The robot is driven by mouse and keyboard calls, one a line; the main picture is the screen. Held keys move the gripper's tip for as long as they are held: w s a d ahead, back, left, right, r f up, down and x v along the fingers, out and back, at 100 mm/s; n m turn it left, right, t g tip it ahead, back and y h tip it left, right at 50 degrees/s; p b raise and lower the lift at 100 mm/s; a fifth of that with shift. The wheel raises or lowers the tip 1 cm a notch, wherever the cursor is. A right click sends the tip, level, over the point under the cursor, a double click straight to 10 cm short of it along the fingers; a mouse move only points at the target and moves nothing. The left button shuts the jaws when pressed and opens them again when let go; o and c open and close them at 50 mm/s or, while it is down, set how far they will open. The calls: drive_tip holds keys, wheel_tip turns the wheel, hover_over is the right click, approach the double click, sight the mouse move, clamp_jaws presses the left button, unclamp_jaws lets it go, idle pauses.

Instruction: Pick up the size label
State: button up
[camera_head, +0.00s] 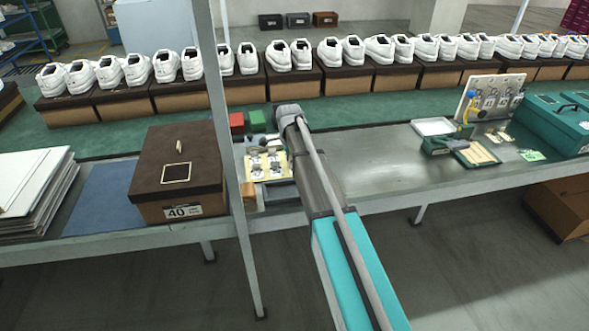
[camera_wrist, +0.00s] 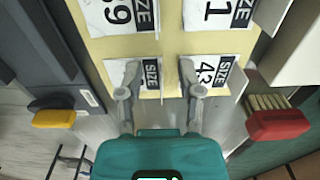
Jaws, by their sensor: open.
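In the wrist view several white size labels with black SIZE bands sit on a cream holder (camera_wrist: 170,45). The upper left label (camera_wrist: 118,14) ends in 9 and the upper right label (camera_wrist: 215,14) ends in 1. My gripper (camera_wrist: 160,72) is open and empty, one finger over each lower label. I cannot tell if the fingers touch them. In the head view the holder (camera_head: 268,166) stands left of my arm, which hides the gripper.
A brown shoebox (camera_head: 160,164) marked 40 stands left of the holder. A red-handled brush (camera_wrist: 277,124) and a yellow-ended item (camera_wrist: 54,118) flank the holder. White shoes on boxes line the back.

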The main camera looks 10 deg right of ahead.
idle(0.4)
clamp_jaws()
